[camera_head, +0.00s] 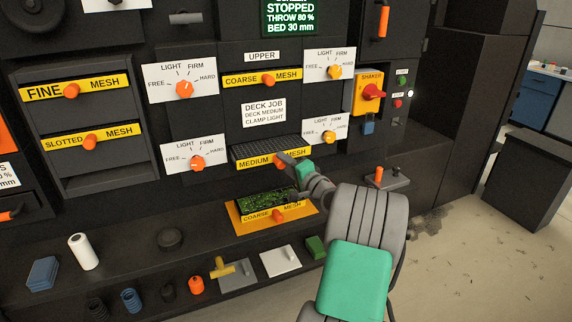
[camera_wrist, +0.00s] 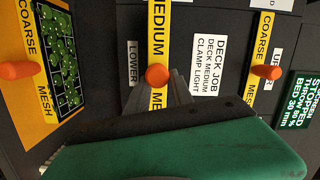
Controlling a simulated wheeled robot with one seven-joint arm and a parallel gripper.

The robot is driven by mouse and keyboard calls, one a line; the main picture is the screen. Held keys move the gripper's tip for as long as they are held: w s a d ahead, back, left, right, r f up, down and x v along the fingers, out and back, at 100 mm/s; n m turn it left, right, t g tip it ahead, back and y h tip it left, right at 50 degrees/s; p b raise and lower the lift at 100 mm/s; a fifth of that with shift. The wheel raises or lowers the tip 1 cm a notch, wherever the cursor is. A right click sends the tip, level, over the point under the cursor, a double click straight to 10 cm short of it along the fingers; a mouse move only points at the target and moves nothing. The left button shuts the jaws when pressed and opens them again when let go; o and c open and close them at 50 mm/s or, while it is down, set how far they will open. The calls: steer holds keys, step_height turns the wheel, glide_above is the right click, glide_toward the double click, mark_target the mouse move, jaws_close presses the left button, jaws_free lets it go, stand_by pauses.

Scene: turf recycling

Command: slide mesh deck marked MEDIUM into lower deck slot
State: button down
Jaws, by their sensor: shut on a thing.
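The mesh deck marked MEDIUM (camera_head: 252,163) has a yellow front label and an orange knob. It is level at the lower slot below the DECK JOB card, with a strip of its dark mesh top (camera_head: 265,149) showing out in front of the machine face. How deep it sits inside is hidden. My gripper (camera_head: 284,160) is shut on the deck's orange knob from the front right. In the wrist view the yellow MEDIUM label (camera_wrist: 157,28) and the knob (camera_wrist: 157,74) are at the fingertips, beside a LOWER sign (camera_wrist: 133,62).
A COARSE deck (camera_head: 262,216) with green bits lies on an orange pad on the ledge below. Another COARSE deck (camera_head: 262,77) fills the upper slot. Clamp dials (camera_head: 197,162) (camera_head: 329,137) flank the lower slot. A grey block with an orange handle (camera_head: 379,176) stands right of my gripper.

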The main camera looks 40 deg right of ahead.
mark_target(276, 150)
steer(key=shift+w+d+r, duration=0.1)
steer(key=shift+w+d, duration=0.25)
steer(key=shift+w, duration=0.95)
steer(key=shift+w+d, duration=0.4)
steer(key=shift+w, duration=0.9)
steer(key=shift+w+d+r, duration=0.1)
steer(key=shift+w+d, duration=0.25)
steer(key=shift+w, duration=0.95)
steer(key=c, duration=1)
jaws_free()
steer(key=shift+f, duration=0.1)
steer(key=shift+c, duration=0.2)
steer(key=shift+s+f, duration=0.1)
steer(key=shift+f, duration=0.15)
steer(key=s, duration=0.7)
steer(key=shift+s+a+r+b, duration=0.2)
steer(key=shift+s+a+b, duration=0.15)
steer(key=shift+b, duration=0.1)
